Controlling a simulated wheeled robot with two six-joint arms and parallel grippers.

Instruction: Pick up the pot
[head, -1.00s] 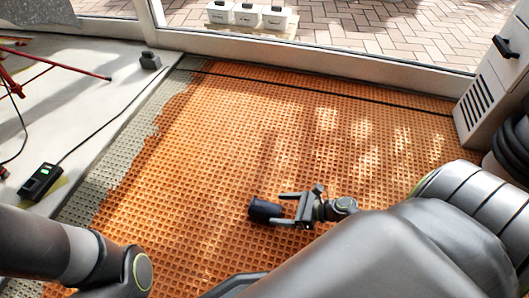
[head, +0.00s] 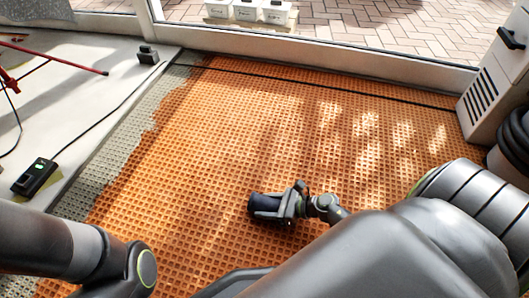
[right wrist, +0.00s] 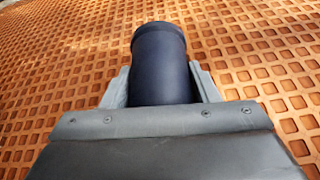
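The pot (head: 264,203) is a small dark navy cylinder lying low over the orange mat, just below the middle of the head view. It also fills the upper middle of the right wrist view (right wrist: 161,62), pointing away from the gripper palm. My right gripper (head: 272,211) has one finger on each side of the pot. In the right wrist view both fingers press close against its sides, with no clear gap. I cannot tell whether the pot is clear of the mat. Of my left arm only links show at lower left; its gripper is out of view.
The orange waffle mat (head: 330,130) covers most of the floor and is otherwise clear. A grey strip lies along its left edge. A black device (head: 36,177) with a cable lies on the pale floor at left. A white cabinet (head: 490,95) stands at right, white tubs (head: 246,10) outside.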

